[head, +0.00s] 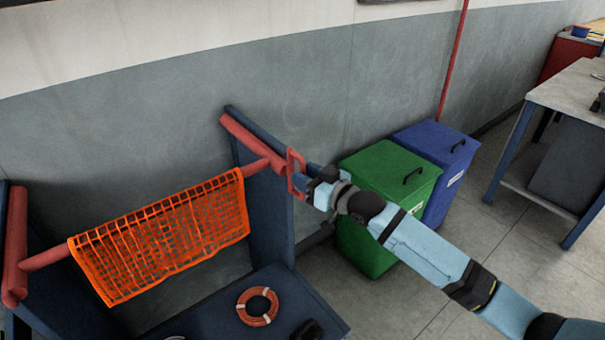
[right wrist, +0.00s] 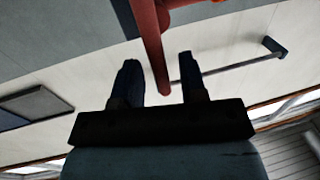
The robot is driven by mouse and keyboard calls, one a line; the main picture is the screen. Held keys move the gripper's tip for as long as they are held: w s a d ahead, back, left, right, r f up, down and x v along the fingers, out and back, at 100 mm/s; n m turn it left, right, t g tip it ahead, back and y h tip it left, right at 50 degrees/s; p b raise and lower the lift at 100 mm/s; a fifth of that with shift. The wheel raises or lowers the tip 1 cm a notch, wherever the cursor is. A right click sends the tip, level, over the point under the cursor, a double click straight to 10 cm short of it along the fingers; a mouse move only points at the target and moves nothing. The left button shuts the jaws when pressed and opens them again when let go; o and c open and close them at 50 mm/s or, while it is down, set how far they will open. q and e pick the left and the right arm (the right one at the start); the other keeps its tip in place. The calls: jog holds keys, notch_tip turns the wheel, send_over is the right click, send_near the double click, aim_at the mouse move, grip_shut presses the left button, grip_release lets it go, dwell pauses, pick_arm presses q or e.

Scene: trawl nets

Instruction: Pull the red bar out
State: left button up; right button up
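A red bar (head: 46,258) runs across the blue rack, with an orange net (head: 165,236) draped over it. A red loop-shaped handle (head: 293,160) shows at the rack's right side, in line with the bar. My right gripper (head: 302,183) is at this handle. In the right wrist view a red piece (right wrist: 151,45) reaches between the two dark fingers of my right gripper (right wrist: 158,60). Gaps show between the red piece and both fingers, so the gripper is open around it. My left gripper is not in view.
The rack's blue right panel (head: 268,205) stands beside my gripper. A green bin (head: 385,180) and a blue bin (head: 440,155) stand below and behind my right arm. An orange ring (head: 257,306) lies on the blue surface below.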

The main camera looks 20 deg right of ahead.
jog(key=shift+w+a, duration=0.3)
jog(key=shift+w, duration=0.15)
grip_shut()
